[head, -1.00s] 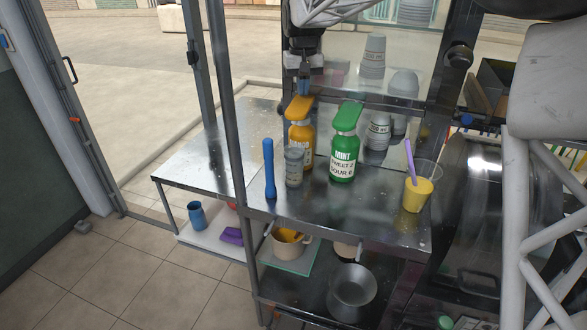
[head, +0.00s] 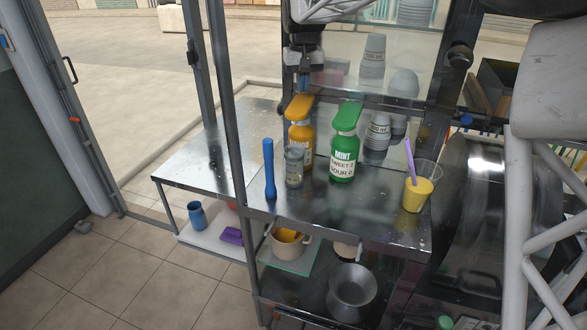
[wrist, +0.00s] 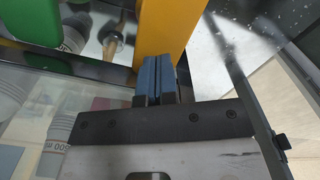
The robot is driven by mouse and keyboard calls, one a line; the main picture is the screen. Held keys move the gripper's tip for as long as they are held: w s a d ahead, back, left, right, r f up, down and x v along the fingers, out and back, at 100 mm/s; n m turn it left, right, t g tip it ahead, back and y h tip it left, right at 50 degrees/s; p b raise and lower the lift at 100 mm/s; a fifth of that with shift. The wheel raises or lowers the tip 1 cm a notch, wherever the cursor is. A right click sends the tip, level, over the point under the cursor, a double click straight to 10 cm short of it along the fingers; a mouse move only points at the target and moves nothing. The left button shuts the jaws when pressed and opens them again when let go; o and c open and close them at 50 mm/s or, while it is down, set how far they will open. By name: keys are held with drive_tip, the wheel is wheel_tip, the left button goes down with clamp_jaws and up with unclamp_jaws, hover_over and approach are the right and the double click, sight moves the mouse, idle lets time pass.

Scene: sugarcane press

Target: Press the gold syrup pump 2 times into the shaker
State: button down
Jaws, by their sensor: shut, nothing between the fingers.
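The gold syrup pump is an orange-yellow bottle (head: 307,150) with a broad flat pump head (head: 299,106), upright on the steel counter. The shaker (head: 294,168), a small grey see-through cup, stands in front of it, under the spout side of the head. My gripper (head: 304,89) points down with its blue fingertips together and empty, right at the top of the gold pump head. In the wrist view the shut fingers (wrist: 158,80) lie against the orange head (wrist: 162,35) in the picture; whether they touch it is not clear.
A green mint pump bottle (head: 344,150) stands close to the right of the gold one. A blue stick (head: 269,170) stands left of the shaker. A yellow drink cup (head: 418,192) with a purple straw is at the counter's right. Grey cups (head: 378,132) stand behind.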

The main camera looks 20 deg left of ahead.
wheel_tip(320, 180, up, 6)
drive_tip(key=shift+f, duration=0.1)
idle(0.7)
drive_tip(key=shift+d, duration=0.1)
idle(0.3)
drive_tip(key=s+d+m, duration=0.1)
drive_tip(key=s+d, duration=0.4)
drive_tip(key=d, duration=0.4)
drive_tip(key=s+d+m+t, duration=0.1)
drive_tip(key=s+d, duration=0.5)
drive_tip(key=d, duration=0.3)
drive_tip(key=s+d+m, duration=0.1)
drive_tip(key=s+d, duration=0.4)
drive_tip(key=d, duration=0.4)
drive_tip(key=s+d+f+m, duration=0.1)
drive_tip(key=s+d+f, duration=0.3)
drive_tip(key=s, duration=0.4)
drive_tip(key=s+d+f+m+t, duration=0.1)
drive_tip(key=s+d+f, duration=0.4)
drive_tip(key=s, duration=0.4)
drive_tip(key=s+d+f+m, duration=0.1)
drive_tip(key=s+d+f, duration=0.3)
drive_tip(key=s+d, duration=0.3)
drive_tip(key=shift+s+f+t, duration=0.3)
drive_tip(key=shift+s+f, duration=0.05)
drive_tip(key=shift+s, duration=0.45)
